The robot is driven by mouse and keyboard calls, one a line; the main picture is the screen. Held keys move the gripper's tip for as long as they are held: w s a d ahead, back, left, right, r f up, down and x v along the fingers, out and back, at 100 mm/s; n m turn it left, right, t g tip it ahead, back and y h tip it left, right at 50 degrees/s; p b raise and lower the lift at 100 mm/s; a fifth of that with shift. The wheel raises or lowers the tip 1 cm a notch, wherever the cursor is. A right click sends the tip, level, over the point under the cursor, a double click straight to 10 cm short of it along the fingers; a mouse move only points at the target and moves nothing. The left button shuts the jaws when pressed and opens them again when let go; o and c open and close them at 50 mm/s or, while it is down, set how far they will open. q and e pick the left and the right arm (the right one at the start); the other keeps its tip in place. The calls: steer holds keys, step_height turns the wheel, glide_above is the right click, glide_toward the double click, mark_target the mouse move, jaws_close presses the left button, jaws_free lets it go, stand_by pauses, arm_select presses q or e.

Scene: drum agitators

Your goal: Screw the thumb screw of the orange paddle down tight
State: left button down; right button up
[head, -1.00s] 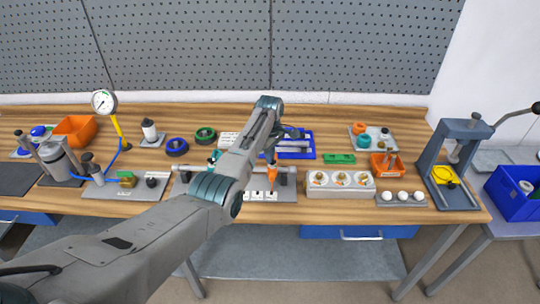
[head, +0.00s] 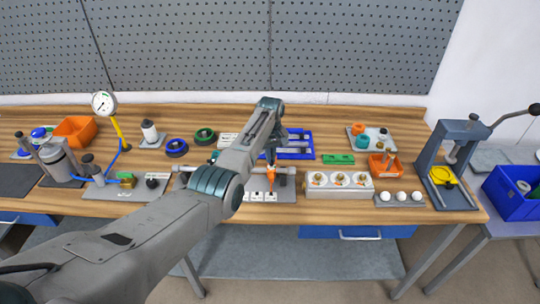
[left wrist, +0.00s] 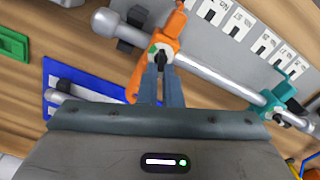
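The orange paddle (left wrist: 172,28) is clamped around a grey shaft (left wrist: 215,75) in the left wrist view. In the head view the paddle (head: 271,178) shows just below my left wrist. My left gripper (left wrist: 161,68) points at the paddle's hub. Its fingers are close together around the small dark thumb screw (left wrist: 160,56), which they partly hide. A bit of green and white shows beside the screw. How deep the screw sits cannot be seen. A teal paddle (left wrist: 280,95) sits further along the same shaft. My right gripper is not in view.
A grey plate with white-marked slots (left wrist: 240,22) lies beside the shaft. A blue tray (head: 300,155) is behind the paddle. A grey block with three round dials (head: 340,190) stands to the right. My left arm hides part of the bench.

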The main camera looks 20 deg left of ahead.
arm_select(q)
steer(key=m, duration=0.4)
steer(key=shift+w+d+r+m, duration=0.2)
steer(key=shift+w+r+m, duration=0.05)
steer(key=shift+m, duration=0.05)
steer(key=m, duration=0.4)
steer(key=shift+d+p, duration=0.15)
steer(key=shift+p, duration=0.25)
steer(key=shift+w+m, duration=0.1)
steer(key=shift+m, duration=0.4)
steer(key=shift+r, duration=0.15)
steer(key=c, duration=1.8)
jaws_free()
steer(key=shift+o, duration=1)
steer(key=shift+f, duration=0.2)
steer(key=shift+r, duration=0.1)
